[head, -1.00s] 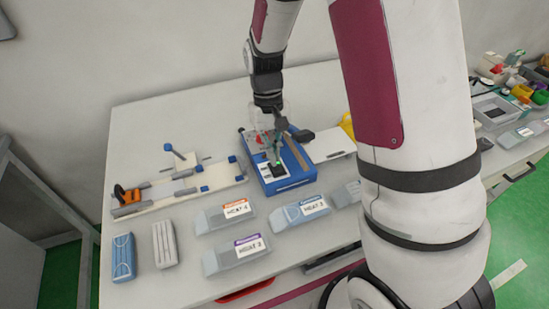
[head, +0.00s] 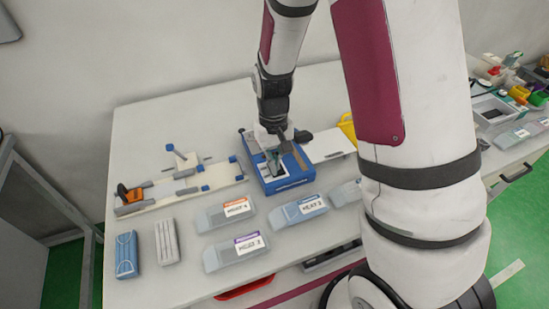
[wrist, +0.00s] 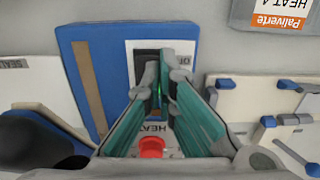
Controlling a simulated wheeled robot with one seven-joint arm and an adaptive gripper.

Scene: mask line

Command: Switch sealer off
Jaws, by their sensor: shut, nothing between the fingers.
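The sealer is a blue box (head: 292,184) on the table, with a brown strip along its top; it also fills the middle of the wrist view (wrist: 88,40). Its white switch plate (wrist: 131,60) carries a black switch (wrist: 148,58) and partly hidden lettering, with "HEAT" readable lower down. A red knob (wrist: 152,146) sits below it. My gripper (wrist: 160,76) is shut and empty, its fingertips over the switch and partly covering it. I cannot tell whether they touch it or which way the switch is set. In the head view my gripper (head: 275,166) is over the sealer's top.
Clear pouches labelled HEAT, such as one with an orange label (head: 212,218), lie in front of the sealer. A white fixture with blue knobs (head: 215,178) stands left of it. Two mask stacks (head: 126,256) lie at the front left. A yellow object (head: 348,128) is behind right.

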